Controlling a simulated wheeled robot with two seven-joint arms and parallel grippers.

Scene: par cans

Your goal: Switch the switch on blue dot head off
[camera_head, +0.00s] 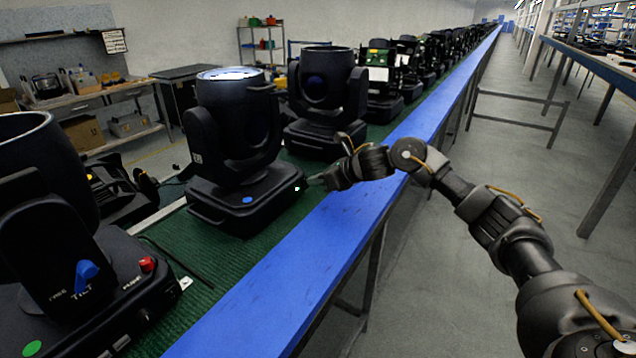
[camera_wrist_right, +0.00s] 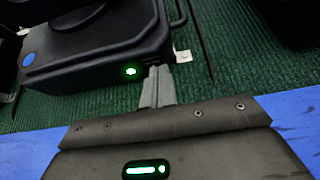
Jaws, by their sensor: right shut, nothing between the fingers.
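The blue dot head (camera_head: 238,115) is a black moving-head light on the green belt, with a round blue dot (camera_head: 247,200) on its base. In the right wrist view its base (camera_wrist_right: 95,45) fills the upper left, with the blue dot (camera_wrist_right: 29,59) at the far left. A small green light (camera_wrist_right: 130,71) glows on the base's side. My right gripper (camera_head: 310,182) is shut and empty at that side; its fingertips (camera_wrist_right: 158,70) are beside the green light, at or almost against the base. The switch cannot be made out, perhaps behind the fingers. My left gripper is out of view.
A green dot head (camera_head: 45,230) stands at the front left, with a blue tilt knob and red button. Another black head (camera_head: 322,90) stands just behind. The blue table edge (camera_head: 310,245) runs along the green belt; an open aisle lies to the right.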

